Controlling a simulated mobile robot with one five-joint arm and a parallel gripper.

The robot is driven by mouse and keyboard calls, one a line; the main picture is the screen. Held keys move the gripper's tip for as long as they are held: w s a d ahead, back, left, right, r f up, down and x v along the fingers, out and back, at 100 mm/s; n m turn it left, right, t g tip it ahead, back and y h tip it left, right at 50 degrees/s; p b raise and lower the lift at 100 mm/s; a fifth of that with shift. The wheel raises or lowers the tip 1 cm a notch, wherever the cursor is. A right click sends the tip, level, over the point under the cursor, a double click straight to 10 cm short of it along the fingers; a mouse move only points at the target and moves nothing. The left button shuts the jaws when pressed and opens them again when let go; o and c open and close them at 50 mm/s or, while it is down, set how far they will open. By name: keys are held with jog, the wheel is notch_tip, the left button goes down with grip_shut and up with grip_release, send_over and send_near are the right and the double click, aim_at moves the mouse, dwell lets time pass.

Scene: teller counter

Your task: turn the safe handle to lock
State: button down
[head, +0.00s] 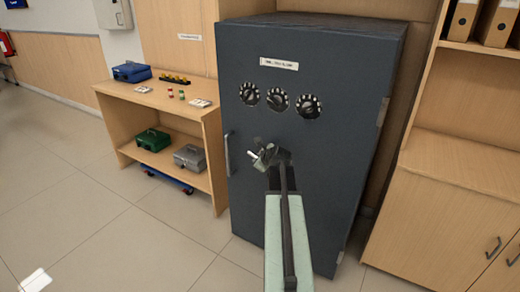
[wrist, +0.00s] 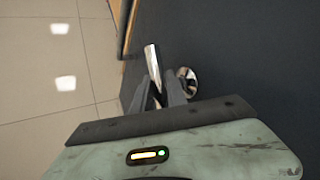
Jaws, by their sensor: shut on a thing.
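The dark grey safe (head: 290,100) stands upright with its door closed. Its shiny metal handle (head: 255,155) sits on the door below the dials, partly hidden by my gripper (head: 268,153). In the wrist view the handle is a chrome lever (wrist: 152,66) with a round hub (wrist: 187,80) against the dark door. My gripper (wrist: 157,92) also shows there, its two dark fingers shut on the lever from both sides. The lever's tip sticks out beyond the fingers. The part of the lever between the fingers is mostly hidden.
Three black dials (head: 278,102) sit above the handle, and a vertical pull bar (head: 228,155) is at the door's left edge. A wooden shelf unit (head: 145,98) with cash boxes stands at left. A wooden cabinet (head: 450,215) stands close at right. The tiled floor (head: 90,225) at front left is clear.

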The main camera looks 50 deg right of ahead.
jog(key=shift+w+r+n+g+p, duration=0.1)
jog(key=shift+n+g+p, duration=0.2)
jog(key=shift+g+p, duration=0.55)
jog(key=shift+w+r+n+g+p, duration=0.1)
jog(key=shift+n+g+p, duration=0.2)
jog(key=shift+g+p, duration=0.55)
jog(key=shift+f, duration=0.1)
jog(key=c, duration=1.3)
grip_release()
jog(key=shift+s, duration=0.1)
jog(key=p+v, duration=0.6)
jog(key=v, duration=0.1)
jog(key=shift+s+a+r, duration=0.2)
jog(key=shift+a+r, duration=0.05)
jog(key=shift+a, duration=0.05)
